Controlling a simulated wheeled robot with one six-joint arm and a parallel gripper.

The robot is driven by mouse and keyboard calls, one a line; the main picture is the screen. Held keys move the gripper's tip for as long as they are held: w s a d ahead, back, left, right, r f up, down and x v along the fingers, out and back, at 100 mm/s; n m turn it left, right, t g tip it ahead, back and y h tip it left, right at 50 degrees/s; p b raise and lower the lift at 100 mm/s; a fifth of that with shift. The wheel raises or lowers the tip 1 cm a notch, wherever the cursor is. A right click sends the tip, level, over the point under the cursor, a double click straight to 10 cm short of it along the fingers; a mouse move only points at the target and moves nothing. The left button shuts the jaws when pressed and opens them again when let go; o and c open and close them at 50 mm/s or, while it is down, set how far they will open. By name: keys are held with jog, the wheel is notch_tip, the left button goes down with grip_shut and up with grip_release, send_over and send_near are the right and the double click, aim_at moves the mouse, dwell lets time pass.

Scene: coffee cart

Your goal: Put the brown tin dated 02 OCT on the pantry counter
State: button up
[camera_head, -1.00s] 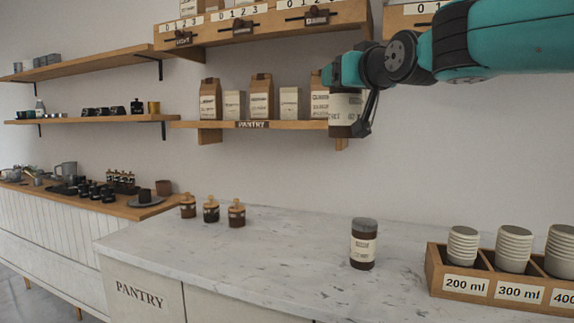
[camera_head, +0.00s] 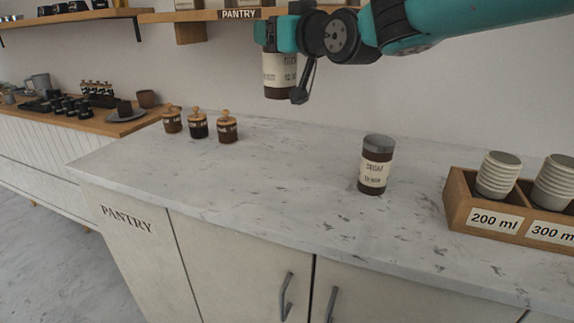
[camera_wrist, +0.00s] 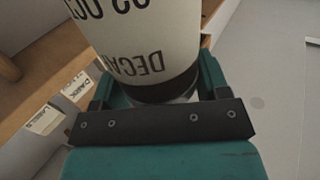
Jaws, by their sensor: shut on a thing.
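My gripper (camera_head: 290,68) is shut on a brown tin (camera_head: 280,72) with a cream label and holds it in the air above the back of the pantry counter (camera_head: 290,180). In the wrist view, the held tin (camera_wrist: 150,40) fills the space between the jaws.
Three small jars with wooden lids (camera_head: 228,127) stand at the counter's back left. A wooden cup rack (camera_head: 457,200) with stacked cups is at the right. The pantry shelf (camera_head: 190,16) is above. Marble between the jars and standing tin is clear.

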jog(key=shift+w+f, duration=0.15)
jog(key=shift+w, duration=0.2)
notch_tip(320, 180, down, 20)
jog(key=shift+w+r, duration=0.15)
jog(key=shift+r, duration=0.05)
jog(key=shift+f+b, duration=0.25)
jog(key=shift+b, duration=0.25)
jog(key=o, duration=1.4)
jog(key=shift+r, duration=0.15)
